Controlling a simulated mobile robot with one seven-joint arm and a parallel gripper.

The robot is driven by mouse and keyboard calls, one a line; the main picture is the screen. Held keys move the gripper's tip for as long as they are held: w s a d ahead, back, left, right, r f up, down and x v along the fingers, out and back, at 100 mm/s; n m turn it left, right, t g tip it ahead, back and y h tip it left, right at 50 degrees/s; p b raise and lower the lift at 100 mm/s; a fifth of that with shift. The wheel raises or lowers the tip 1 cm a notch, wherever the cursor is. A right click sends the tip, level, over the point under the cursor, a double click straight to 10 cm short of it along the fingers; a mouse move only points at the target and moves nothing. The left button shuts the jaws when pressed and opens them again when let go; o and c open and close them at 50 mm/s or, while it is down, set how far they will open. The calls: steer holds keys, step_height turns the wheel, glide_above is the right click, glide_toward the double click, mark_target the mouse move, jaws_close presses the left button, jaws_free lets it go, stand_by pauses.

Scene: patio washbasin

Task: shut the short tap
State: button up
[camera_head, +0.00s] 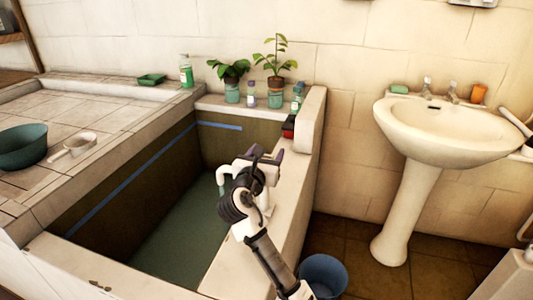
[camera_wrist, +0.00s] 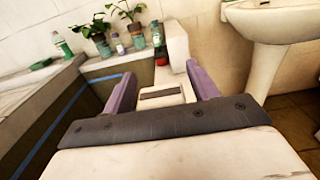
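Two small metal taps, a left one (camera_head: 427,87) and a right one (camera_head: 453,91), stand on the back rim of the washbasin. I cannot tell which of these is the short tap. My gripper (camera_head: 266,156) is above the tub's right-hand ledge, close to the spout and well left of the washbasin. In the wrist view its two purple fingers (camera_wrist: 160,75) are wide apart, with nothing seen held between them.
The tub (camera_head: 175,245) holds greenish water. Potted plants (camera_head: 275,80) and bottles (camera_head: 250,95) stand on its back ledge, by a raised wall end (camera_head: 310,120). The washbasin (camera_head: 440,145) stands right. A blue bucket (camera_head: 323,272) is on the floor. A green bowl (camera_head: 22,147) sits left.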

steer(key=c, duration=0.8)
